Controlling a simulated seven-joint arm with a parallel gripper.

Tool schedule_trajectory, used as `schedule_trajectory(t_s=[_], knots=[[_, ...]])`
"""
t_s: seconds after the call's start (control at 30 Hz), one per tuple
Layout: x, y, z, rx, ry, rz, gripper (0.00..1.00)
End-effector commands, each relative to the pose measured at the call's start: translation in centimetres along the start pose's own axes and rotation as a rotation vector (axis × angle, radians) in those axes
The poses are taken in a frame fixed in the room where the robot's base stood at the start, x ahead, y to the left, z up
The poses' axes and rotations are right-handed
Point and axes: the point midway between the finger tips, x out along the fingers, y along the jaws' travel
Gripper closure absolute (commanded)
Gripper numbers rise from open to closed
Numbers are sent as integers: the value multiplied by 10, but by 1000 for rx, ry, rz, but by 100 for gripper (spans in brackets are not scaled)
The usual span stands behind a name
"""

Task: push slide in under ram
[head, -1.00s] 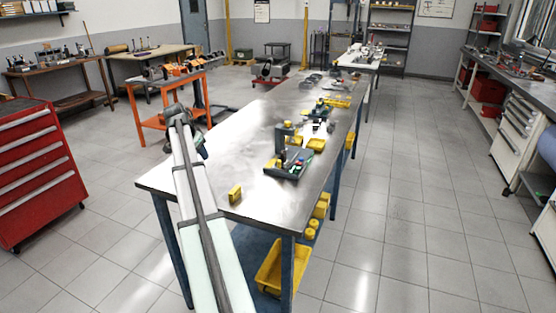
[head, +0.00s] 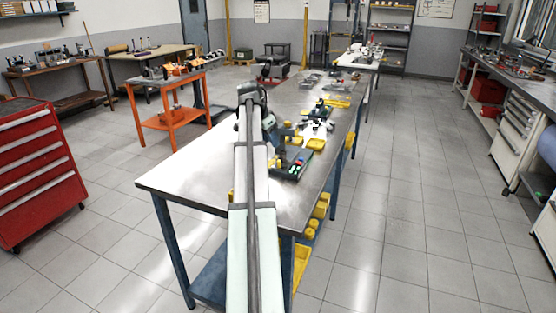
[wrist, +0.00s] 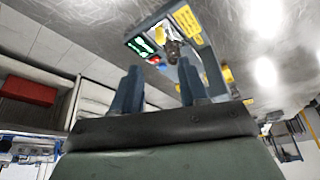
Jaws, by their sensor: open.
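A dark bench fixture (head: 292,165) with coloured buttons stands on the steel table; in the wrist view its base (wrist: 203,68) shows green and red buttons, yellow labels and a metal part in the middle. I cannot clearly tell its slide from its ram. My gripper (wrist: 160,68) is open, with its two blue-grey fingers apart and nothing seen between them. It points toward the fixture's near side and looks apart from it. In the head view my arm reaches over the table to the fixture's left; my fingertips are not clear there and the arm partly hides the fixture.
The steel table (head: 190,178) is bare left of my arm. A yellow tray (head: 316,145) and small parts lie beyond the fixture. Yellow containers (head: 321,209) sit below the table's right edge. A red tool cabinet (head: 38,170) and an orange stand (head: 172,120) are at left.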

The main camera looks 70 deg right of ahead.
Motion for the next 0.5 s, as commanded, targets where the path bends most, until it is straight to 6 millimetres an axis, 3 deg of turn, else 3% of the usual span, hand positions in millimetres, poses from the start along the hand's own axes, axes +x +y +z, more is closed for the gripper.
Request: schedule_trajectory(t_s=[0.5], knots=[[88,0,0,0,-1,0,57]])
